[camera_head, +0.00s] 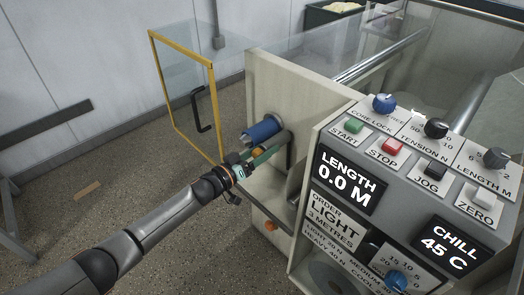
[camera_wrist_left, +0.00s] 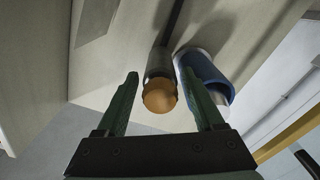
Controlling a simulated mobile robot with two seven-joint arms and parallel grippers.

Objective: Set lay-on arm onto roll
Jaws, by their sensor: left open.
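A blue roll (camera_head: 263,130) sticks out from the pale side panel of the machine in the head view. A grey bar (camera_head: 284,141), which looks like the lay-on arm, lies just below it. My left gripper (camera_head: 262,155) is open at the bar's near end. In the left wrist view, the bar's rounded orange knob (camera_wrist_left: 159,96) shows between the two green fingers (camera_wrist_left: 160,75), with gaps on both sides. The blue roll (camera_wrist_left: 205,80) is just beyond the right finger there. The knob is hidden by my gripper in the head view. My right gripper is not in view.
The control panel (camera_head: 400,185) stands close on the right, reading length 0.0 M and chill 45 C. A yellow-framed clear door (camera_head: 183,95) stands open behind. An orange knob (camera_head: 270,226) is lower on the machine. The floor at left is mostly clear.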

